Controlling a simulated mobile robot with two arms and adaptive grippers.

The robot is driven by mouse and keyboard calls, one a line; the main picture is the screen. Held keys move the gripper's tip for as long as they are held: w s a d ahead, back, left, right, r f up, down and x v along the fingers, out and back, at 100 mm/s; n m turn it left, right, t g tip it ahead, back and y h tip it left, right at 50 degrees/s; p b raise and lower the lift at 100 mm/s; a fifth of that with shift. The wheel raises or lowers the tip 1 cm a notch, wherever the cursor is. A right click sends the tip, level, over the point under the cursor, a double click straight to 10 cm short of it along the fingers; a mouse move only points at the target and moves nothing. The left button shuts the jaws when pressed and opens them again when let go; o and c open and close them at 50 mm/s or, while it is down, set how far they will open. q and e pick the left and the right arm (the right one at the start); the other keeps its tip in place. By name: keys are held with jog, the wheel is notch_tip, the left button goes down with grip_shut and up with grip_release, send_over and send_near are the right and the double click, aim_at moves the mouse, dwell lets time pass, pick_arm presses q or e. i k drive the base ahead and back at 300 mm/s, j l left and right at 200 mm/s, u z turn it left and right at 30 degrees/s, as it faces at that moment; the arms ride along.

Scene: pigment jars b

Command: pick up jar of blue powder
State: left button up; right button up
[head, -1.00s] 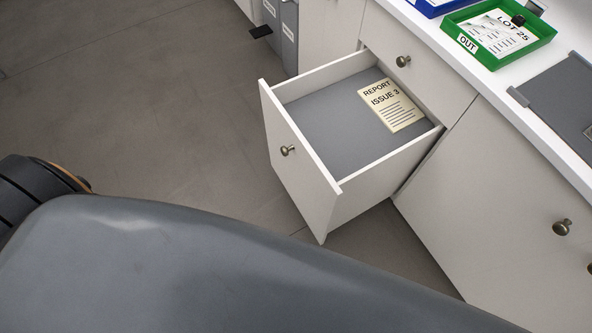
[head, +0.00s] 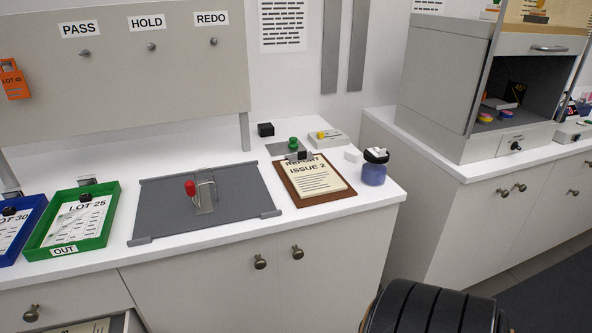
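A jar of blue powder (head: 373,174) stands upright near the right end of the white counter (head: 345,212). Its body is blue, and something black and white sits at its top; I cannot tell its exact form. The jar is just right of a brown clipboard (head: 292,187) holding a sheet marked REPORT ISSUE 2. Neither gripper is in view. A dark rounded part of my own body shows at the bottom right.
Left of the clipboard lies a grey mat (head: 160,212) with a red-handled clamp (head: 203,193). A green OUT tray (head: 103,232) and a blue tray (head: 12,250) stand farther left. A cabinet (head: 435,75) stands on the counter at right. An open drawer (head: 122,322) juts out below.

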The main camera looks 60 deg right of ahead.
aim_at(374, 171)
jog(key=z, duration=2.3)
